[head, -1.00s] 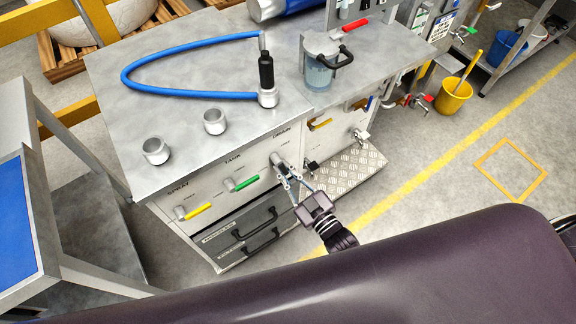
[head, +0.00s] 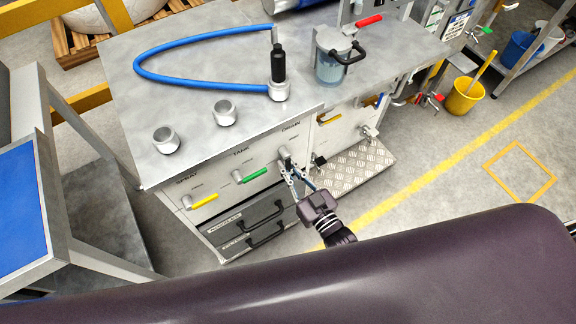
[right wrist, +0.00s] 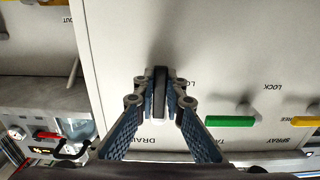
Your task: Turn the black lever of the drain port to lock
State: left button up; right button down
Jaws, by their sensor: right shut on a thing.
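The cabinet front carries the drain port, labelled DRAIN, to the right of the tank and spray ports. My right gripper (head: 292,172) is at the drain port and shut on its black lever. In the right wrist view the black lever (right wrist: 160,92) lies between the two fingertips (right wrist: 158,98), in line with the fingers. In the head view the fingers hide most of the lever. The green lever (head: 252,175) of the tank port and the yellow lever (head: 204,200) of the spray port are to its left. My left gripper is not in view.
The bench top holds a blue hose (head: 170,82), a black-handled nozzle (head: 278,65), two metal cups (head: 225,112) and a clear jug (head: 330,62). Drawers with black handles (head: 267,237) are below the ports. A tread plate (head: 350,172) lies right of the gripper.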

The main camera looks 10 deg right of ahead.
jog(key=c, duration=2)
grip_release()
jog(key=shift+o, duration=0.2)
jog(key=v, duration=1.2)
